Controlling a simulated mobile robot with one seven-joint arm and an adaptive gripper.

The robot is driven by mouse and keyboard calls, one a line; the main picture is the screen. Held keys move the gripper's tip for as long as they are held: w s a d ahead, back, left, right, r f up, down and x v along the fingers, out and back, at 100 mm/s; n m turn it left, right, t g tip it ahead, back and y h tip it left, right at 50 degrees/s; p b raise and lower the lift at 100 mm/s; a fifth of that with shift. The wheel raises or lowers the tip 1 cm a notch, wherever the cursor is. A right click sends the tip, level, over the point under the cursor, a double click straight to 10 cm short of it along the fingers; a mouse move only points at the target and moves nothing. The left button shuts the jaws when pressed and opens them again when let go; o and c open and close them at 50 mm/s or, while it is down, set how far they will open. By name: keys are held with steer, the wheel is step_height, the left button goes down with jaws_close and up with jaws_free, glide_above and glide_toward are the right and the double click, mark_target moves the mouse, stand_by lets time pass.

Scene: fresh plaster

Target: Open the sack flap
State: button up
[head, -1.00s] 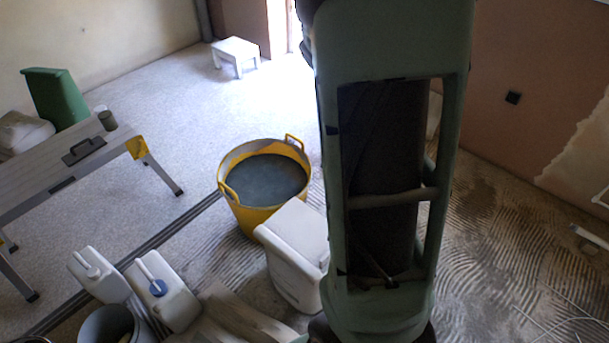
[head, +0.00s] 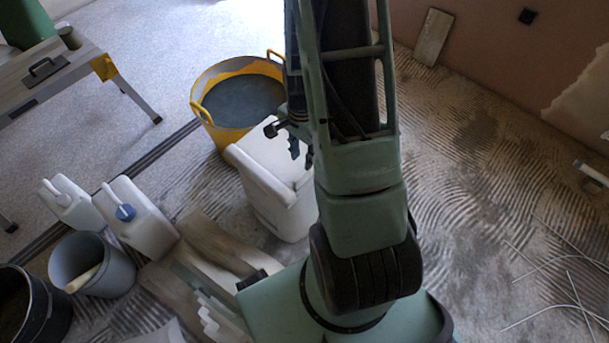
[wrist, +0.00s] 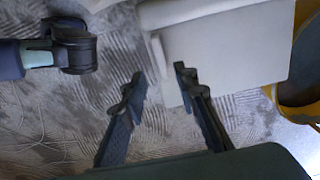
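A white, block-shaped thing (head: 262,196) with a lid-like top stands on the combed floor left of my arm. It is the closest match to the sack with a flap, but I cannot tell surely that it is one. Its pale top and side also show in the wrist view (wrist: 215,45), and the top looks closed. My gripper (head: 301,156) is above or beside its right part in the head view, partly behind my arm. In the wrist view my gripper (wrist: 159,75) has its two dark fingers apart with nothing between them. Its right fingertip overlaps the pale side; contact is unclear.
A yellow tub (head: 237,102) of dark liquid stands just behind the white thing. White jugs (head: 135,218), a grey bucket (head: 95,268) and a black bucket (head: 32,305) stand left. Boards (head: 205,250) lie in front. The ridged floor to the right is mostly clear, with thin rods.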

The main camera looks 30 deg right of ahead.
mark_target(302, 174)
step_height(302, 174, down, 10)
steer(key=shift+r+b, duration=0.2)
steer(key=shift+b, duration=1)
jaws_close()
